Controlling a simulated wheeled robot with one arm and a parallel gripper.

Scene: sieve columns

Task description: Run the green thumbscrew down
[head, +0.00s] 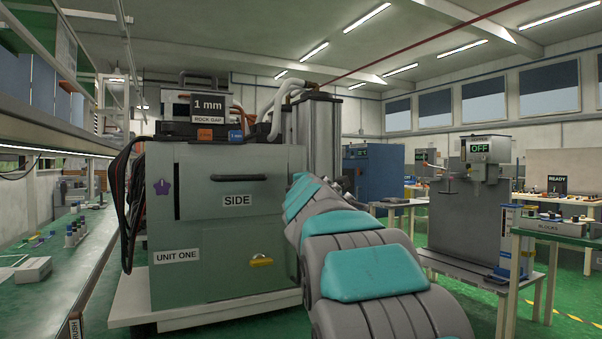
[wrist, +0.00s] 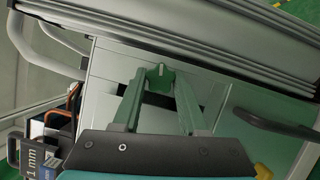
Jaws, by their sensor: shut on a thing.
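The green thumbscrew (wrist: 160,76) shows in the wrist view as a small green knob with a pale mark on its face. It sits on the pale grey panel of the machine, near the ribbed metal column. My gripper (wrist: 161,82) has its two long greenish fingers on either side of it, with the tips shut on it. How far the screw stands out from the panel is hard to tell. In the head view my arm reaches toward the right side of the machine marked UNIT ONE (head: 215,225), and my gripper and the thumbscrew are hidden there.
The machine's front carries a purple knob (head: 162,187), a SIDE panel handle (head: 245,178) and a yellow latch (head: 262,261). Beside it rises a ribbed column (head: 318,135), also close above my fingers in the wrist view (wrist: 215,45). A green bench (head: 75,255) runs along the left.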

